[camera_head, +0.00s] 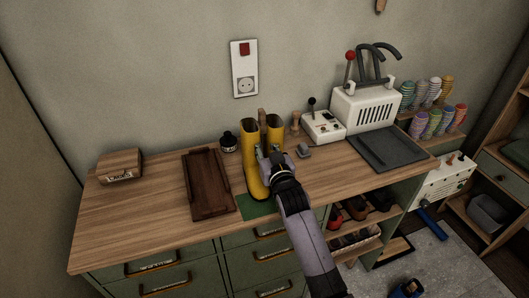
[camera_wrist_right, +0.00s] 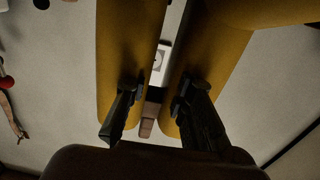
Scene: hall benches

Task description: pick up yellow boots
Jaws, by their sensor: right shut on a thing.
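The yellow boots (camera_head: 253,165) are upright at the middle of the wooden bench, over a green mat (camera_head: 260,208). I cannot tell whether their soles touch the mat. My right gripper (camera_head: 275,156) is at the front right of the boot shafts and hides part of the right boot. In the right wrist view the two yellow shafts (camera_wrist_right: 124,55) stand side by side with a gap between them. The fingers of my right gripper (camera_wrist_right: 158,103) lie against them, shut on the boots. My left gripper is not in view.
A dark wooden tray (camera_head: 208,185) and black jar (camera_head: 228,142) are left of the boots. A small wooden box (camera_head: 120,165) stands farther left. A white machine (camera_head: 365,108), control box (camera_head: 323,127) and dark mat (camera_head: 388,148) are right. The bench's front left is clear.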

